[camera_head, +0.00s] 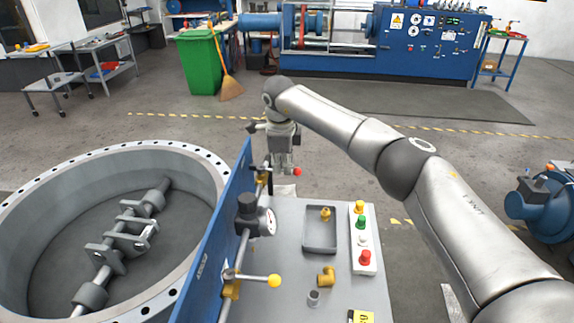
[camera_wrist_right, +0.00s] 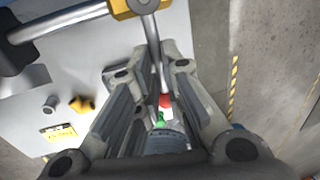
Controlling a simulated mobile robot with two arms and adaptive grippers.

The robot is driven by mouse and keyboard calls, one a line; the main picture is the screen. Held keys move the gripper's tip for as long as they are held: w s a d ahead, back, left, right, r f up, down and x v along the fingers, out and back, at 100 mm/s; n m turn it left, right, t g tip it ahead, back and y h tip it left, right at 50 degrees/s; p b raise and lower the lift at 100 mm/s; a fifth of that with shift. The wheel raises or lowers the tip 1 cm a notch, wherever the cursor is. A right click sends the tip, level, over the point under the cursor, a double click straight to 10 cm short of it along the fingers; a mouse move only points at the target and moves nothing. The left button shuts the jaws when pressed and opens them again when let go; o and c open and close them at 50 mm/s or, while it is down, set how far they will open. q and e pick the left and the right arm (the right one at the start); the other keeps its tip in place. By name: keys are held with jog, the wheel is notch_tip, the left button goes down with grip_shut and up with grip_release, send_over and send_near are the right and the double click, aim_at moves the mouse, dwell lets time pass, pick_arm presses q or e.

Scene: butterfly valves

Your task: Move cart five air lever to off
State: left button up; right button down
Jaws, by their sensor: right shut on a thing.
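The cart (camera_head: 340,285) has a blue upright panel (camera_head: 212,245) carrying pipework and two levers. The near lever has a yellow knob (camera_head: 274,281) and points right, away from my gripper. My left gripper is not in view.
A gauge (camera_head: 268,222) on a dark regulator stands between the levers. The cart top holds a grey tray (camera_head: 319,247), a button box (camera_head: 362,255), a brass fitting (camera_head: 326,277) and a yellow tag (camera_head: 360,317). A large flanged ring (camera_head: 205,160) stands left of the panel.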

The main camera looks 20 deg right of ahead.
jog(key=c, duration=1.5)
grip_release()
jog(key=shift+c, duration=0.2)
jog(key=shift+r, duration=0.1)
notch_tip(320, 180, up, 12)
jog(key=s+a, duration=0.1)
jog(key=s, duration=0.1)
jog(key=shift+f, duration=0.2)
